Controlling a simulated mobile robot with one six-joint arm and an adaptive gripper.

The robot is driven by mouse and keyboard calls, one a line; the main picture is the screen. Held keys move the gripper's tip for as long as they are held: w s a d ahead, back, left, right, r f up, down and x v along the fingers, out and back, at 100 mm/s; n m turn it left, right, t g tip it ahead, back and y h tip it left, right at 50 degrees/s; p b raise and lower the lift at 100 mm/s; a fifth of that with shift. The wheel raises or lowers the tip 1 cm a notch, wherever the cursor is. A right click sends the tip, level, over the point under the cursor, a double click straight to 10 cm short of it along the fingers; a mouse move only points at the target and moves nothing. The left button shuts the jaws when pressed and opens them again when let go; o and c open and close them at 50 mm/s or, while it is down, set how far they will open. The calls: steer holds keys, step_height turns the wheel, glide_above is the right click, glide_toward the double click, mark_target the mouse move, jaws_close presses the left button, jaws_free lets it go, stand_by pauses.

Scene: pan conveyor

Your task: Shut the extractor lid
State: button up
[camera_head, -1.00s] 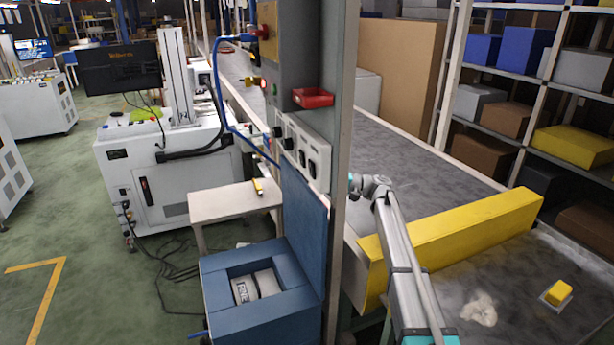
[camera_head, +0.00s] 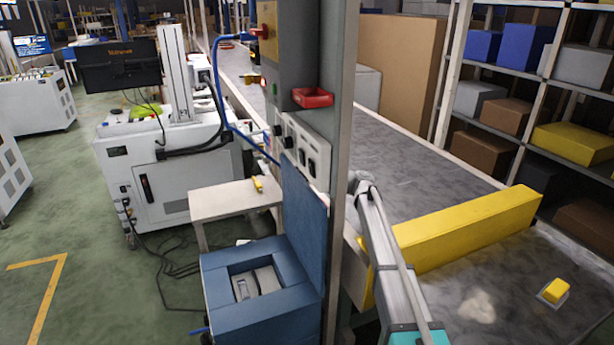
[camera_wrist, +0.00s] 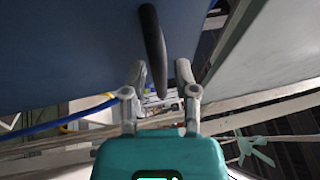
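The extractor is a blue box (camera_head: 220,316) with a recessed opening on top, low in the middle of the head view. Its blue lid (camera_head: 303,225) stands open, nearly upright, at the box's right side. In the wrist view the lid (camera_wrist: 60,50) fills the upper left, with a dark curved handle (camera_wrist: 152,40) on it. My gripper (camera_wrist: 161,68) is open, its two fingers apart on either side of the handle's lower end in the picture. I see no contact with the handle. In the head view my gripper is hidden behind the grey post and lid.
A grey post (camera_head: 343,130) with a control panel stands right beside the lid. A yellow beam (camera_head: 465,232) crosses the conveyor (camera_head: 420,180) to the right, near my arm. A small white table (camera_head: 232,200) stands behind the extractor. The floor left of the extractor is mostly clear, with cables behind.

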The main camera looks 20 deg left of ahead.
mark_target(293, 176)
jaws_close()
steer(key=shift+s+a+r, duration=0.1)
steer(key=shift+s+a, duration=0.5)
steer(key=shift+a, duration=0.2)
steer(key=shift+s+a+r, duration=0.1)
steer(key=shift+s+a, duration=0.45)
steer(key=shift+a, duration=0.2)
steer(key=shift+o, duration=1.8)
jaws_free()
